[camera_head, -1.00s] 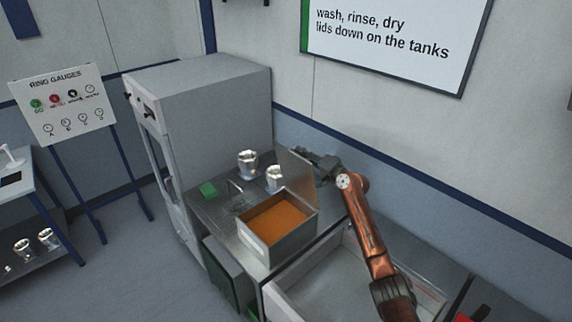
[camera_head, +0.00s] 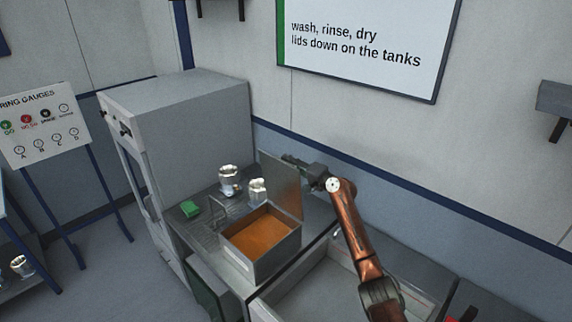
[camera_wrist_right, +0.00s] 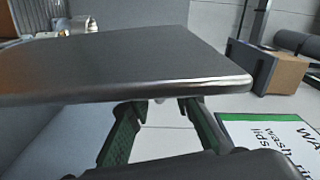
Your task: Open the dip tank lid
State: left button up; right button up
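The dip tank (camera_head: 285,262) is an open-topped metal box with orange liquid, standing on the steel bench. Its lid (camera_head: 283,185) is a flat plate standing steeply raised along the tank's rear edge, leaving the liquid uncovered. My right gripper (camera_head: 296,163) is behind the lid near its upper part, its fingertips partly hidden. In the right wrist view the lid (camera_wrist_right: 120,65) spans the picture in front of the green fingers (camera_wrist_right: 160,125), which are apart with nothing visible between them. I cannot tell whether they touch the lid. My left gripper is not in view.
Two shiny metal parts (camera_head: 229,180) stand behind the tank, with a green block (camera_head: 190,208) to their left. A grey cabinet (camera_head: 200,125) stands left of the bench. An open basin (camera_head: 310,285) lies right of the tank, under my right arm. A wall is close behind.

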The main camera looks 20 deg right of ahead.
jog(key=shift+o, duration=0.4)
jog(key=shift+w+a, duration=0.1)
jog(key=shift+a, duration=0.15)
jog(key=shift+s+d, duration=0.15)
jog(key=shift+s, duration=0.1)
jog(key=v, duration=1.1)
jog(key=shift+s, duration=0.2)
jog(key=shift+d, duration=0.15)
